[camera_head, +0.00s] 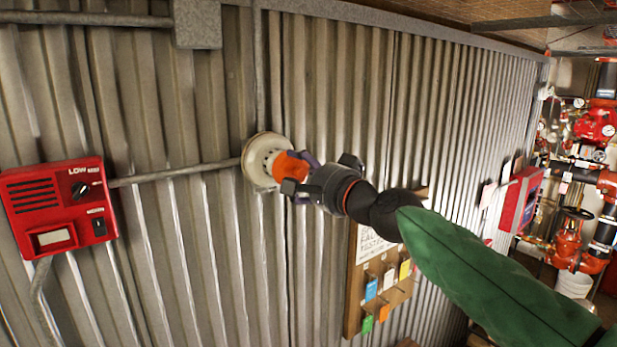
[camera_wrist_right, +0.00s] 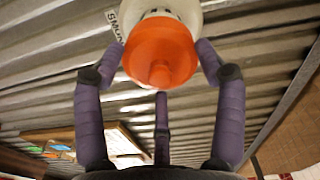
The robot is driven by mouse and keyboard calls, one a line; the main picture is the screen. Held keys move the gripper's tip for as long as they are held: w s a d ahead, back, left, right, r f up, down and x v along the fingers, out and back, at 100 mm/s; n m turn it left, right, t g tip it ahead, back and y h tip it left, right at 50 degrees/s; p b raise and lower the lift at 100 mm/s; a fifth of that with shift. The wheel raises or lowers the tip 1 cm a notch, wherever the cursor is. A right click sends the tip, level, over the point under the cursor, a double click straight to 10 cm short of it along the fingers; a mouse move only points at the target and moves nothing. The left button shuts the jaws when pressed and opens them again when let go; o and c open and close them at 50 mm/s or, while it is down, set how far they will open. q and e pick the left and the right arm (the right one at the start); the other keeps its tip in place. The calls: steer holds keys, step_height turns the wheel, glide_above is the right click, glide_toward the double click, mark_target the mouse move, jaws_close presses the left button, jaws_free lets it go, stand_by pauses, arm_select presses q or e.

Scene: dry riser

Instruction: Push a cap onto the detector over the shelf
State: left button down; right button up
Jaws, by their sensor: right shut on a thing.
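The detector (camera_head: 255,158) is a round white unit on the corrugated metal wall, left of the picture's middle. An orange cap (camera_head: 288,165) is at its front, on its right side in the head view. My right gripper (camera_head: 300,172) is shut on the cap, its purple fingers around it. In the right wrist view the cap (camera_wrist_right: 160,52) is between the fingers, with the white detector (camera_wrist_right: 158,8) directly behind it. Cap and detector look in contact or very close; I cannot tell how far the cap is on. My left gripper is not in view.
A red control box (camera_head: 58,208) is on the wall at left, joined by a conduit (camera_head: 175,173). A wooden board (camera_head: 354,300) with a sign and coloured tags is below my right arm. Red pipework and valves (camera_head: 568,240) stand at far right.

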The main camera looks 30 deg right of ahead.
mark_target(288, 168)
steer(key=shift+w, duration=0.65)
steer(key=shift+w+a, duration=0.2)
steer(key=shift+w, duration=1.65)
stand_by(1.3)
steer(key=o, duration=0.9)
steer(key=shift+s, duration=0.15)
steer(key=s, duration=0.8)
steer(key=s+d, duration=0.1)
steer(key=s, duration=0.2)
steer(key=shift+s, duration=0.4)
